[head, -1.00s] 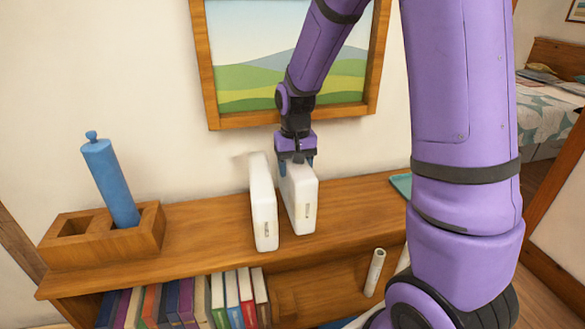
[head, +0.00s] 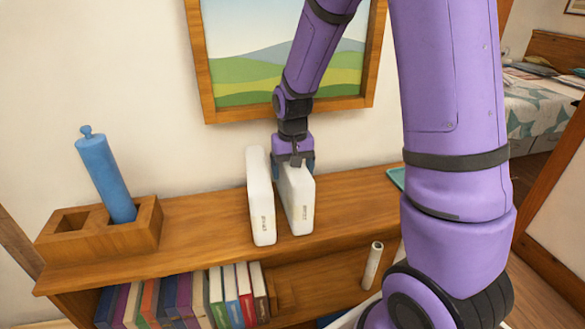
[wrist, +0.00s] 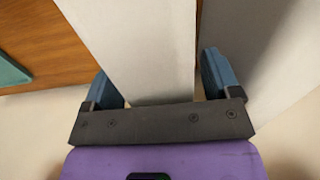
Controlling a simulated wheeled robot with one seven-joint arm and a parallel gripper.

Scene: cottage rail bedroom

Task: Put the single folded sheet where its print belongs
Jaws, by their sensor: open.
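I cannot pick out a single folded sheet in either view. Two white upright cases stand side by side on the wooden shelf top, each with small dark print low on its front edge, too small to read. My gripper (head: 294,162) is over the top of the right white case (head: 298,200). In the wrist view my gripper (wrist: 163,82) is open, with its blue fingers on either side of that case (wrist: 145,45). The left white case (head: 261,200) stands just beside it and also shows in the wrist view (wrist: 245,45).
A wooden holder (head: 75,248) with a blue cylinder (head: 104,178) stands at the left of the shelf top (head: 205,235). Books (head: 187,295) fill the shelf below, near a pale roll (head: 373,265). A teal item (head: 396,178) lies right of the cases. Papers lie on the bed (head: 540,105).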

